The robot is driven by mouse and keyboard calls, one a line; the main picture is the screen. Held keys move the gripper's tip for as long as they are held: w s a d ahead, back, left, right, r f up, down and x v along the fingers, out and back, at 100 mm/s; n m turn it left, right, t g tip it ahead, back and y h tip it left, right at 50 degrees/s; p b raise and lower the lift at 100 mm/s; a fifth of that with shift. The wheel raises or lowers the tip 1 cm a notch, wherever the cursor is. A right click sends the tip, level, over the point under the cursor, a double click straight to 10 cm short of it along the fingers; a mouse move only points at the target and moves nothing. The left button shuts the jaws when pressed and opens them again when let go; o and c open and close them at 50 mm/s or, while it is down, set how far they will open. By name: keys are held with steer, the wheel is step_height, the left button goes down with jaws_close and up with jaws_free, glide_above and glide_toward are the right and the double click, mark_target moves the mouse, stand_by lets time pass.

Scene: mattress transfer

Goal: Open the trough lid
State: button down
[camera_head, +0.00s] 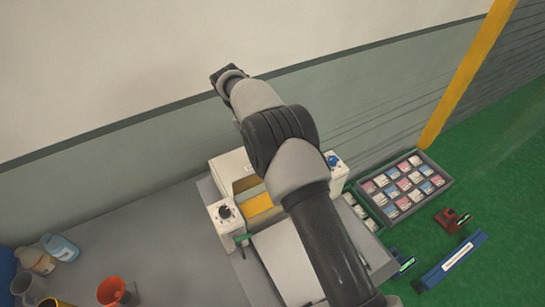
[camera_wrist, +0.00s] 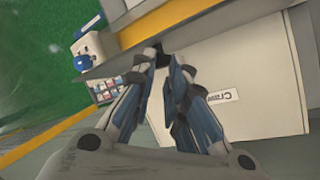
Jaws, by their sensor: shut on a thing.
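In the wrist view, a broad pale panel (camera_wrist: 255,65) with a small printed label, apparently the trough lid, fills the right side. My gripper (camera_wrist: 160,62) is shut on a small dark handle (camera_wrist: 158,46) at the panel's edge; the fingers partly hide it. A yellow strip (camera_wrist: 150,24) runs beside that edge. In the head view, the trough (camera_head: 258,205) shows a yellow inside between two white end blocks. A cream panel (camera_head: 232,165) stands at its wall side. My arm crosses in front, and the fingertips cannot be made out there.
The end blocks carry a black knob (camera_head: 225,212) and a blue knob (camera_head: 332,160). A card tray (camera_head: 440,172) lies to the right, near a red object (camera_head: 450,219) and a blue bar (camera_head: 452,262). Bottles (camera_head: 58,247) and an orange cup (camera_head: 111,291) stand left. The wall is close behind.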

steer(key=shift+w+a+f, duration=0.1)
steer(key=shift+a+f, duration=0.15)
steer(key=shift+f, duration=0.5)
steer(key=shift+w+a+f, duration=0.1)
steer(key=shift+a+f, duration=0.1)
steer(key=shift+f, duration=0.55)
steer(key=c, duration=1.8)
jaws_free()
steer(key=shift+w+d, duration=0.1)
steer(key=shift+w, duration=0.05)
steer(key=o, duration=0.4)
steer(key=shift+r, duration=0.1)
step_height(320, 180, up, 10)
steer(key=shift+w+r, duration=0.1)
steer(key=shift+w, duration=0.05)
